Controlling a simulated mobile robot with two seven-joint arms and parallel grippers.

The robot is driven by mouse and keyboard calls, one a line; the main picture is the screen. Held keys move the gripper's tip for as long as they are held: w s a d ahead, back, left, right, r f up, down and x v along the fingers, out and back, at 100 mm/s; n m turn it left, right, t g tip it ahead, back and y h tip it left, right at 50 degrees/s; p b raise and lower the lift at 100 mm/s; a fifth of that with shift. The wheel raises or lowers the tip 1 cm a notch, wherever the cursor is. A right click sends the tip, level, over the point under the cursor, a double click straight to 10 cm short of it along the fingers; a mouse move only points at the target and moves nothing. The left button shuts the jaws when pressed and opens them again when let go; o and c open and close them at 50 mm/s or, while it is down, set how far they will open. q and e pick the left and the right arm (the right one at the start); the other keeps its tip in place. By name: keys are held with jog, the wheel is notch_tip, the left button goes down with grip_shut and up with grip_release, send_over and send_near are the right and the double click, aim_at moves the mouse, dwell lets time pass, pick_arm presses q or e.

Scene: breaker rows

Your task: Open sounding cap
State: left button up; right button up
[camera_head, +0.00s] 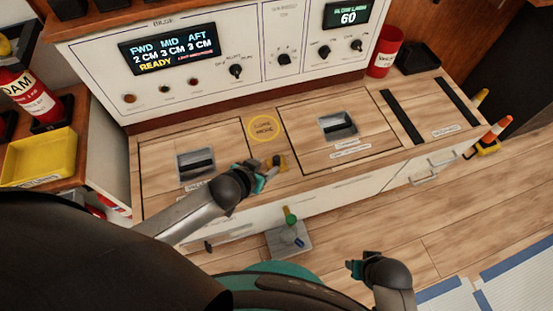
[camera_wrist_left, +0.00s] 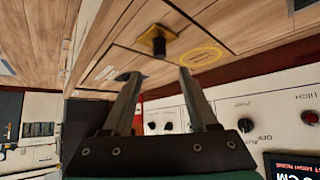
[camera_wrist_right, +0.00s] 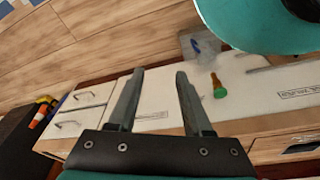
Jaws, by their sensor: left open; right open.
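The sounding cap appears as a small black knob on a yellow square base, on the wooden counter; it shows in the left wrist view (camera_wrist_left: 158,42) and, partly hidden, in the head view (camera_head: 278,161). A yellow printed ring (camera_head: 264,130) lies beside it on the counter. My left gripper (camera_head: 262,177) is open and empty, close to the cap; in the left wrist view the cap stands beyond its fingertips (camera_wrist_left: 158,72), not between them. My right gripper (camera_head: 353,268) is open and empty, low in front of the counter; its fingers show in the right wrist view (camera_wrist_right: 158,75).
The white control panel (camera_head: 215,60) rises behind the counter. Recessed hatch handles sit left (camera_head: 196,163) and right (camera_head: 338,126) of the cap. A green-topped brass fitting (camera_head: 289,216) stands in front of the counter. A red can (camera_head: 384,52) stands at the back right.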

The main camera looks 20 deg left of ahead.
aim_at(276, 159)
pick_arm(q)
jog(key=b+x, duration=0.2)
jog(key=x, duration=0.2)
jog(key=shift+w+f+b, duration=0.15)
jog(key=shift+f+b, duration=0.15)
jog(key=shift+b, duration=0.05)
jog(key=b+x, duration=0.3)
jog(key=x, duration=0.1)
jog(key=shift+w+f, duration=0.15)
jog(key=shift+w, duration=0.1)
jog(key=shift+w+d+f+b, duration=0.15)
jog(key=shift+w+f+b, duration=0.25)
jog(key=shift+w+f, duration=0.1)
pick_arm(e)
jog(key=w+r+t, duration=0.2)
jog(key=w+r, duration=0.1)
jog(key=r, duration=1)
jog(key=shift+w+a+r, duration=0.15)
jog(key=shift+a+r, duration=0.15)
jog(key=shift+r, duration=0.05)
pick_arm(q)
jog(key=shift+r, duration=0.1)
grip_shut()
